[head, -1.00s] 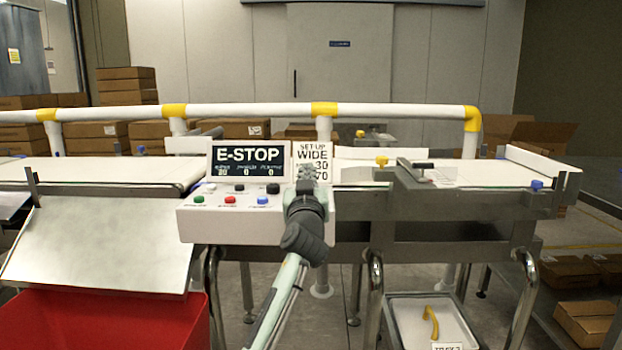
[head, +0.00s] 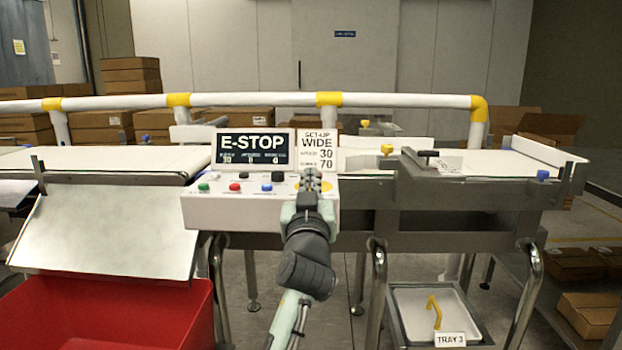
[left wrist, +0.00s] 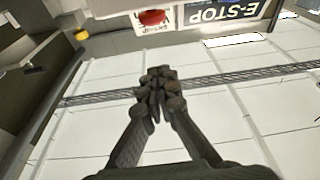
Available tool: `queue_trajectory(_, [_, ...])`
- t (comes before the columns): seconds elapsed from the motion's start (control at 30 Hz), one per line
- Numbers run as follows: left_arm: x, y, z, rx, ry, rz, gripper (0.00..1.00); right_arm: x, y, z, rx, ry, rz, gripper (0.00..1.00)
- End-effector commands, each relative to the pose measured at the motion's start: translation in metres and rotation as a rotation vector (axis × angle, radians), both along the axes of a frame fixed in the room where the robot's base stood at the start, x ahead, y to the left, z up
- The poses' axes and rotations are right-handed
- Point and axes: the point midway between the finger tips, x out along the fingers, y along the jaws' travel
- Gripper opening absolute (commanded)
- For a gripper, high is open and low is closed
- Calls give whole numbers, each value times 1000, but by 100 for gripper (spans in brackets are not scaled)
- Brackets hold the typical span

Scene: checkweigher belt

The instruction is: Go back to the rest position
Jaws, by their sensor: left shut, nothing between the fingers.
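My left gripper (head: 310,180) is shut and empty. In the head view it is in front of the right end of the white control box (head: 215,211), over part of its face. In the left wrist view its closed fingers (left wrist: 158,92) point up the picture, with nothing between them. The control box has several coloured buttons and a screen (head: 253,150) reading E-STOP. A set-up card (head: 317,150) reading WIDE, 30 and 70 stands beside the screen. My right gripper is in neither view.
A guard rail (head: 250,100) with yellow joints runs behind the belt (head: 95,160). A red bin (head: 110,315) stands at lower left under a sloping metal chute (head: 110,235). A tray (head: 400,310) labelled TRAY 3 holds a yellow curved piece (head: 434,311). Cardboard boxes (head: 590,313) lie at right.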

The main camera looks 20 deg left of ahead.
Motion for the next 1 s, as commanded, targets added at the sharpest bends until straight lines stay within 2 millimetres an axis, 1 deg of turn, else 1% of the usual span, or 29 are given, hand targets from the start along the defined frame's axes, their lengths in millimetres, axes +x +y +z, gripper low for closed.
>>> queue_trajectory(0.13, [0,0,0,0,0,0,0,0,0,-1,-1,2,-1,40])
queue_trajectory(0.2, [0,1,-4,0,9,1,0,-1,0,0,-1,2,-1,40])
queue_trajectory(0.27, [0,3,-15,-1,35,2,0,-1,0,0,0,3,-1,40])
queue_trajectory(0.33, [-2,8,-41,1,97,8,0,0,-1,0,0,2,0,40])
queue_trajectory(0.37, [-3,11,-56,0,133,9,0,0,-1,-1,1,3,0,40])
queue_trajectory(0.47, [-15,22,-122,3,293,14,0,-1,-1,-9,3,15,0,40])
queue_trajectory(0.5, [-23,27,-151,4,366,13,0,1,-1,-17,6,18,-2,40])
queue_trajectory(0.57, [-39,34,-195,7,478,11,0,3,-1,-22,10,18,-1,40])
queue_trajectory(0.6, [-51,38,-223,10,552,7,0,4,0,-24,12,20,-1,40])
queue_trajectory(0.67, [-73,43,-264,14,662,-3,0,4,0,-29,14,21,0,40])
queue_trajectory(0.7, [-89,46,-290,17,737,-11,0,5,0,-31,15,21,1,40])
queue_trajectory(0.77, [-116,50,-328,23,848,-25,0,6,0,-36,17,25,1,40])
queue_trajectory(0.8, [-136,53,-351,26,922,-37,0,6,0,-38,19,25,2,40])
queue_trajectory(0.87, [-168,55,-385,31,1033,-59,0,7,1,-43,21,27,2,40])
queue_trajectory(0.9, [-191,57,-405,35,1106,-75,0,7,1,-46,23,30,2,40])
queue_trajectory(0.97, [-226,59,-432,37,1211,-103,0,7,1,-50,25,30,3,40])
queue_trajectory(1.0, [-248,60,-447,40,1276,-120,0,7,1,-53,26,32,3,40])
